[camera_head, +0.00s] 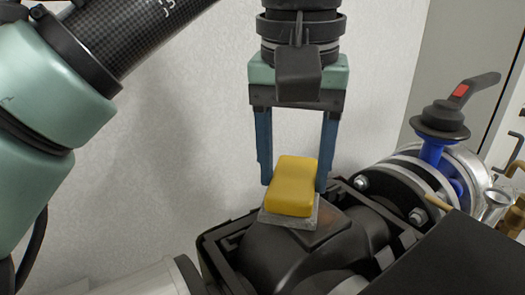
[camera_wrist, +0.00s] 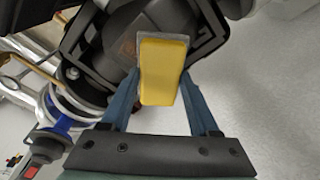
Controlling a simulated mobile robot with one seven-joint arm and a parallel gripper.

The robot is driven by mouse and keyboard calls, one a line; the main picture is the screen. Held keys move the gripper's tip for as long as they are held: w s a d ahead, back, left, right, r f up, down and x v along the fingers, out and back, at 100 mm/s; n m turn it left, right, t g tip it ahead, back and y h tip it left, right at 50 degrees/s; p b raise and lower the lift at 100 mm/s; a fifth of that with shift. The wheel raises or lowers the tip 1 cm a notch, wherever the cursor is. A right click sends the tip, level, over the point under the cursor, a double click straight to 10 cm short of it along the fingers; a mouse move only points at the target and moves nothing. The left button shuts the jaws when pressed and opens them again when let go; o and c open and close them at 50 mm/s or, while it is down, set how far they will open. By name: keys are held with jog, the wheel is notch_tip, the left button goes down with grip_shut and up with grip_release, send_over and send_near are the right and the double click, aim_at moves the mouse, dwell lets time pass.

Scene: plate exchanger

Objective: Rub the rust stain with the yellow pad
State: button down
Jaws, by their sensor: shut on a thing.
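The yellow pad (camera_head: 291,187) has a grey lower layer and sits between the blue fingers of my gripper (camera_head: 293,183), which is shut on it. In the head view the grey underside is at the top of a black rounded housing (camera_head: 300,250); I cannot tell whether it touches. The rust stain (camera_head: 323,232) is a brownish patch on the housing, just right of and below the pad, partly hidden by it. In the wrist view the pad (camera_wrist: 163,70) is between the fingertips, and a bit of the stain (camera_wrist: 128,47) shows to its left.
A flanged pipe with a blue valve (camera_head: 432,152) and a black lever handle (camera_head: 475,85) stands to the right. A dark flat panel (camera_head: 455,260) is at the lower right, with tools beside it. A pale wall (camera_head: 190,120) is behind.

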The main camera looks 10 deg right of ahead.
aim_at(291, 176)
jog(key=shift+w+f, duration=0.1)
jog(key=shift+f, duration=0.05)
jog(key=shift+w+a+r, duration=0.1)
jog(key=shift+w+r, duration=0.05)
jog(key=shift+r, duration=2.85)
jog(key=shift+r, duration=1.55)
